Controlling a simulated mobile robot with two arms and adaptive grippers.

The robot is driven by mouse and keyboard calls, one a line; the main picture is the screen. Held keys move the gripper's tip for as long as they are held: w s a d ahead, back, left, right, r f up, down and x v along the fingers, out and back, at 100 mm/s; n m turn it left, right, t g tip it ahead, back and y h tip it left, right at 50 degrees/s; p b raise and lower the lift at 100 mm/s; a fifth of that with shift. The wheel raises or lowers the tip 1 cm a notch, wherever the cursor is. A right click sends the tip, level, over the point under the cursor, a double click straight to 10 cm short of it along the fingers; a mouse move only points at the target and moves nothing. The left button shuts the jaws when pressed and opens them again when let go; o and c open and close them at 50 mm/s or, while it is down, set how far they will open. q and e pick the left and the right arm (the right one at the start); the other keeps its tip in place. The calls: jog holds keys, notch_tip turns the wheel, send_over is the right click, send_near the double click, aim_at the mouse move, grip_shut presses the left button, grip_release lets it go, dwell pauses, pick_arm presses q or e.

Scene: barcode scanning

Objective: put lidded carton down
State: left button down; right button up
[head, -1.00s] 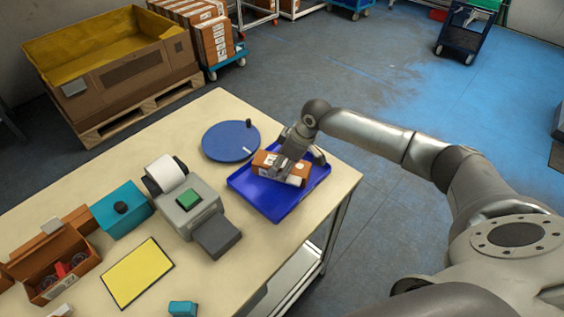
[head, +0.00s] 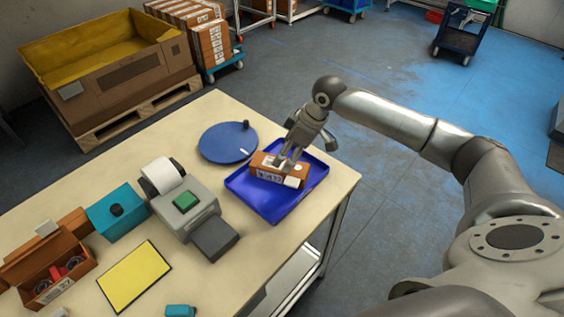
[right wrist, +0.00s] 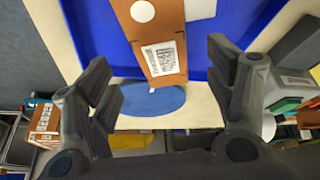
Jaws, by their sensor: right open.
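The lidded carton (head: 268,170) is a brown box with white labels. It lies in the blue tray (head: 262,204) at the table's far right corner. It also shows in the right wrist view (right wrist: 150,32), inside the tray (right wrist: 103,40). My right gripper (head: 291,155) is open just above the carton, its fingers apart and clear of it. In the right wrist view the open fingers (right wrist: 160,80) stand on either side, with the carton beyond them. My left gripper is not in view.
A blue round disc (head: 226,143) lies behind the tray. A grey label printer (head: 188,205) stands to the left, near a teal box (head: 118,210), a yellow mat (head: 134,276) and an open brown box (head: 50,275). Bare table (head: 256,240) lies in front of the tray.

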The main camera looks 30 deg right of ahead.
jog(key=v, duration=0.5)
jog(key=shift+r, duration=0.2)
dwell(0.3)
